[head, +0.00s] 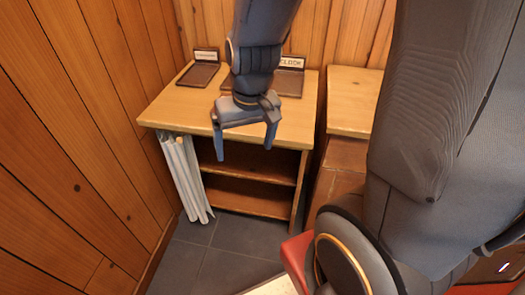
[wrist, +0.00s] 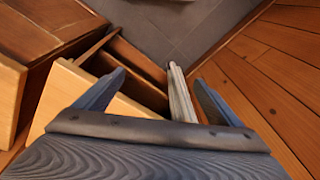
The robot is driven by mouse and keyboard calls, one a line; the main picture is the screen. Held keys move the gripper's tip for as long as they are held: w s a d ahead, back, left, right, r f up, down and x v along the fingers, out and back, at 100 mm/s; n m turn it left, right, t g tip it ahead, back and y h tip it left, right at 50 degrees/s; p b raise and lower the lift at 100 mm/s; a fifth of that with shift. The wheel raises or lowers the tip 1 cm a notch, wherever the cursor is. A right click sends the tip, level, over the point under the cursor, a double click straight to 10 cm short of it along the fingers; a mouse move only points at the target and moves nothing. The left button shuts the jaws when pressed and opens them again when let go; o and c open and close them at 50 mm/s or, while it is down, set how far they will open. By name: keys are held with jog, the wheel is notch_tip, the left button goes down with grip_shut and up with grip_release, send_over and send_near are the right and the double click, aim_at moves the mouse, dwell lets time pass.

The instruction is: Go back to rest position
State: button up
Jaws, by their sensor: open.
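My gripper (head: 245,142) is in the middle of the head view, in front of and above the wooden table (head: 172,108). Its two fingers are apart and point down, with nothing between them. In the wrist view my gripper (wrist: 155,95) also shows its two blue-grey fingers spread. Behind them are a corner of the table (wrist: 125,108) and a hanging pale cloth (wrist: 181,95). My arm hides part of the table top.
Two dark trays with label signs, one at left (head: 199,75) and one at right (head: 290,82), lie on the table. The right sign is partly hidden. The pale cloth (head: 183,175) hangs at the table's left side. A wooden cabinet (head: 350,105) stands at right. Wood-panelled walls enclose the corner.

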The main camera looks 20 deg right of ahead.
jog(key=shift+n+g+h, duration=0.3)
jog(key=shift+g, duration=0.6)
jog(key=s, duration=0.1)
jog(key=s+d, duration=0.1)
jog(key=s, duration=0.1)
jog(key=s+d+r, duration=0.1)
jog(key=s, duration=0.1)
jog(key=shift+d, duration=0.25)
